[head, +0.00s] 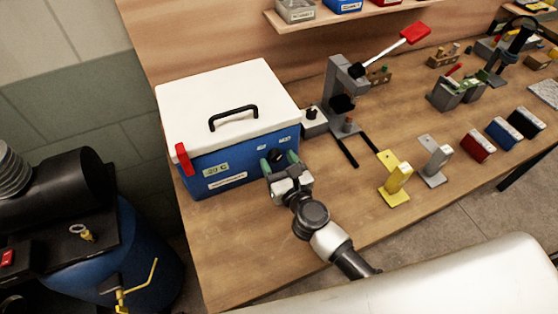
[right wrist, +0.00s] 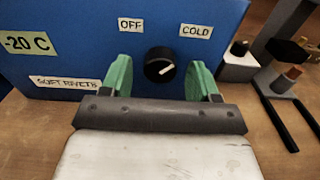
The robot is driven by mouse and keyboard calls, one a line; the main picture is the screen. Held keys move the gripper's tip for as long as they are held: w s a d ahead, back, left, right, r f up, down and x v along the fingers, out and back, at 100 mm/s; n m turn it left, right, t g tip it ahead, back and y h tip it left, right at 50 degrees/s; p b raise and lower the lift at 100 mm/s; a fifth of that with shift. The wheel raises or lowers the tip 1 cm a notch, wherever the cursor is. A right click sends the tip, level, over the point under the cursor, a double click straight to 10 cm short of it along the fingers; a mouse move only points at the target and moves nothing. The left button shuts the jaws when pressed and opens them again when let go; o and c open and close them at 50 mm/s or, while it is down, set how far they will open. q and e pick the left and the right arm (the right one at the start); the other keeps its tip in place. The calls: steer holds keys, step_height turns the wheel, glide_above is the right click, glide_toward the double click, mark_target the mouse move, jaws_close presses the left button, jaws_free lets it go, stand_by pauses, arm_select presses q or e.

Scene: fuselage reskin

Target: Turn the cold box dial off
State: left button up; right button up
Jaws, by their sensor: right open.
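The cold box (head: 235,170) is blue with a white lid and a black handle, and stands on the left of the wooden bench. Its black dial (right wrist: 160,65) is on the front face and also shows in the head view (head: 277,155). The dial's white pointer line points up and to the right, toward the COLD label (right wrist: 196,31). The OFF label (right wrist: 131,25) is above the dial on the left. My right gripper (right wrist: 160,78) is open, with its green fingers on either side of the dial; contact cannot be told. My left gripper is not in view.
A grey press (head: 338,95) with a red-tipped lever stands right of the box. Yellow (head: 395,180) and grey (head: 434,160) brackets and several coloured blocks lie further right. A blue tank (head: 135,250) stands left of the bench. Bare bench lies before the box.

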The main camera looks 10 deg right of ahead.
steer(key=shift+c, duration=1)
steer(key=c, duration=0.7)
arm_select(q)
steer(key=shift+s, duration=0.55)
arm_select(e)
steer(key=shift+c, duration=0.2)
